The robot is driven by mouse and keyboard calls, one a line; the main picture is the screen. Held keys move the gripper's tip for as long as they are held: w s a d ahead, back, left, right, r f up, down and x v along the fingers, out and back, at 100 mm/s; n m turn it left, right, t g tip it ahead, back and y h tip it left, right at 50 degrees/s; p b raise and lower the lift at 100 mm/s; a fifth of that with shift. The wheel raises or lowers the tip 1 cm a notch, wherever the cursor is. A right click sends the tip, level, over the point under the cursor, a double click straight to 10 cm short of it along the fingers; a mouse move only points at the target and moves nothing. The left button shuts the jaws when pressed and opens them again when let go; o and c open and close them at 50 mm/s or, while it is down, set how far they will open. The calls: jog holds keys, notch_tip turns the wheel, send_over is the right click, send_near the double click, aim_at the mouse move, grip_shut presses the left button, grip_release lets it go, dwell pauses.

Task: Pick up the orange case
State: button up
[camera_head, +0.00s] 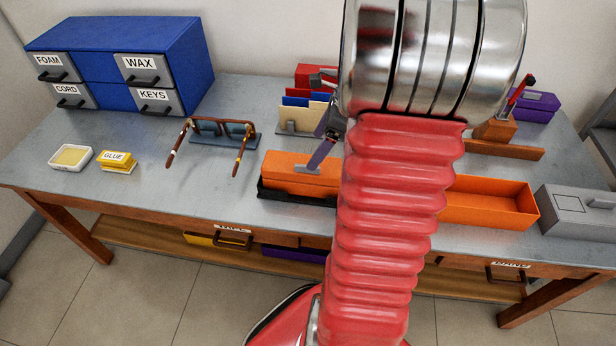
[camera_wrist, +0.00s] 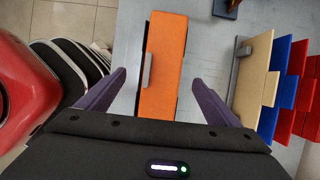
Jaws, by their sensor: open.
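The closed orange case (camera_head: 300,168) lies lengthwise on a black holder (camera_head: 290,192) near the front of the grey workbench. In the wrist view, the orange case (camera_wrist: 165,55) runs away from my gripper, with a grey latch on its left side. My gripper (camera_wrist: 159,78) is open, with one dark purple finger on each side of the case's near part. I see gaps between the fingers and the case, and nothing is held. In the head view, my gripper (camera_head: 317,147) is above the case's right part, partly hidden behind my arm.
An open orange box (camera_head: 490,203) and a grey case (camera_head: 578,208) sit to the right. Upright coloured panels (camera_head: 300,112) stand behind the case. Eyeglasses (camera_head: 215,128) on a stand, yellow glue and a blue drawer cabinet (camera_head: 130,50) are left. Bare bench lies left of the case.

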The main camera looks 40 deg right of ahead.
aim_at(309, 173)
jog(key=shift+x, duration=1.2)
jog(key=shift+d+x, duration=0.2)
jog(key=shift+x, duration=1.1)
jog(key=shift+d+x, duration=0.2)
jog(key=shift+x, duration=1.05)
jog(key=shift+f, duration=0.1)
jog(key=shift+c, duration=0.2)
jog(key=c, duration=1.7)
